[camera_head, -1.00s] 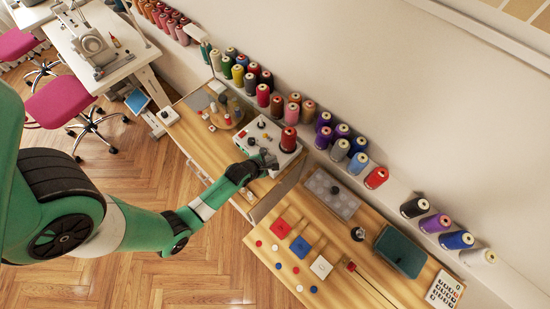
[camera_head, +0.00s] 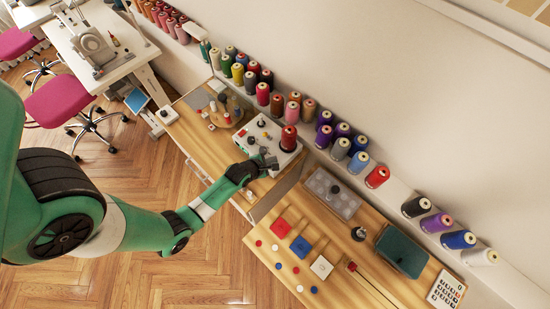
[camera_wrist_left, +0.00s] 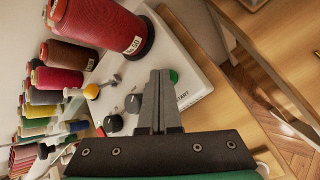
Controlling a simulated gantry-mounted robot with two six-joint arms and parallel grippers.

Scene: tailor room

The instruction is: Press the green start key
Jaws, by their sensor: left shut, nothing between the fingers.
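The green start key (camera_wrist_left: 174,76) sits on top of a white winder box (camera_wrist_left: 199,82), beside printed lettering ending in "TART", in the left wrist view. My left gripper's fingers partly cover the key there. The left gripper (camera_wrist_left: 159,73) is shut and empty, its fingertips over the box top just beside the key in the picture; I cannot tell whether they touch it. In the head view the left gripper (camera_head: 270,161) is at the near right end of the white box (camera_head: 246,144), and the key is hidden. My right gripper is in neither view.
A red thread spool (camera_head: 289,138) stands on the box, with dark knobs (camera_wrist_left: 132,103) and a yellow-tipped lever (camera_wrist_left: 92,91) nearby. Several spools line the wall ledge. A lower table to the right holds a grey tray (camera_head: 332,193) and a green lidded box (camera_head: 402,250).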

